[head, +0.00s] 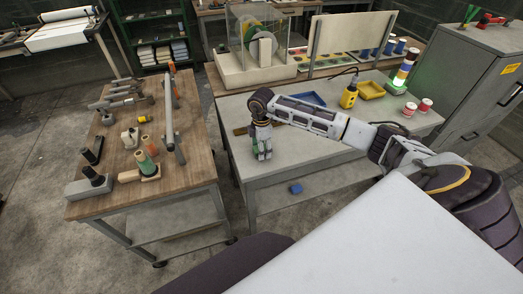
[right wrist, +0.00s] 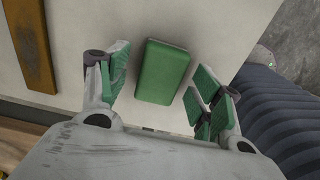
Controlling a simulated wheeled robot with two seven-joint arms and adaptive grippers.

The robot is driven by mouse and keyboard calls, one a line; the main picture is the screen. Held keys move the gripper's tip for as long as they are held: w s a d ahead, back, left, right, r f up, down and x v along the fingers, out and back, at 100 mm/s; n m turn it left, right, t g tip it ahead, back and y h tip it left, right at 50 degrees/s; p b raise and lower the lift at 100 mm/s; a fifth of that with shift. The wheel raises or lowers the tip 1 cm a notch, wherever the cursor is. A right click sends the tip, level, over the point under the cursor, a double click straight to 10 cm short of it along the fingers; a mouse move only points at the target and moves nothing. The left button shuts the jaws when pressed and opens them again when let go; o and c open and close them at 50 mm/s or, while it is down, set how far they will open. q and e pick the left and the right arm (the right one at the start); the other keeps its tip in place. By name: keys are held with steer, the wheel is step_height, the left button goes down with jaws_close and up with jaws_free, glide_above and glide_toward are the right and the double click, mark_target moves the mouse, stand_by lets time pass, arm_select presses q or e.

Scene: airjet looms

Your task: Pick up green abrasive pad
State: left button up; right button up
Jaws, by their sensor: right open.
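The green abrasive pad (right wrist: 164,72) lies flat on the light grey tabletop (right wrist: 75,40) in the right wrist view. It sits between the spread fingers of my right gripper (right wrist: 160,92), a little ahead of them, and no finger visibly touches it. The fingers have green inner faces and are open and empty. In the head view my right gripper (head: 262,150) points down over the left front corner of the grey table, and the pad is hidden there. My left gripper is not in view.
A brown wooden bar (right wrist: 33,45) lies left of the pad. A blue tray (head: 309,99), yellow device (head: 349,96) and yellow tray (head: 370,90) stand on the grey table. A wooden workbench (head: 185,150) with tools is to the left, across a gap. A blue item (head: 296,188) sits below the tabletop.

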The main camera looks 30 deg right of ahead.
steer(key=shift+f, duration=0.4)
steer(key=c, duration=1.1)
steer(key=shift+r, duration=0.1)
steer(key=shift+r+b, duration=0.6)
steer(key=shift+r, duration=4.35)
